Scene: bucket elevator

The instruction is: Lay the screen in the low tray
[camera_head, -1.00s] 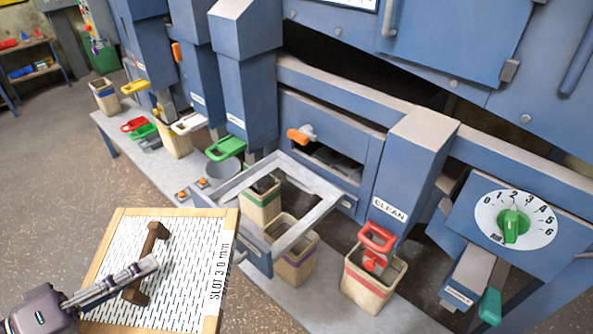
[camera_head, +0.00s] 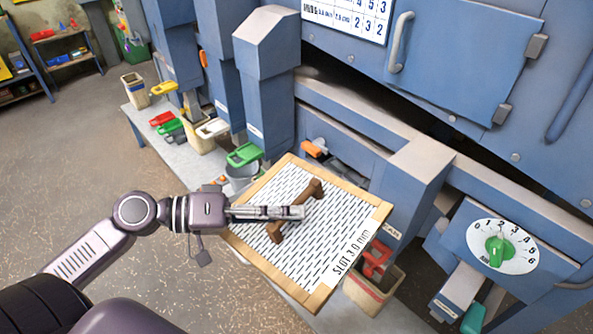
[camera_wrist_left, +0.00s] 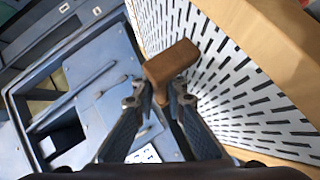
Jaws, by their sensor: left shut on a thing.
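The screen (camera_head: 335,225) is a wood-framed white panel with black slots, marked "SLOT 3.0 mm". My left gripper (camera_head: 300,212) is shut on its brown handle (camera_head: 278,231) and holds the screen tilted in front of the machine. In the left wrist view the fingers (camera_wrist_left: 158,97) close on the handle (camera_wrist_left: 172,62), with the slotted screen (camera_wrist_left: 222,75) to the right. The low tray is hidden behind the screen in the head view, so I cannot tell whether they touch. My right gripper is not in view.
A dial with a green knob (camera_head: 497,250) is at right. A green scoop-like part (camera_head: 245,154) and a grey bucket (camera_head: 240,172) are close behind the screen's left corner.

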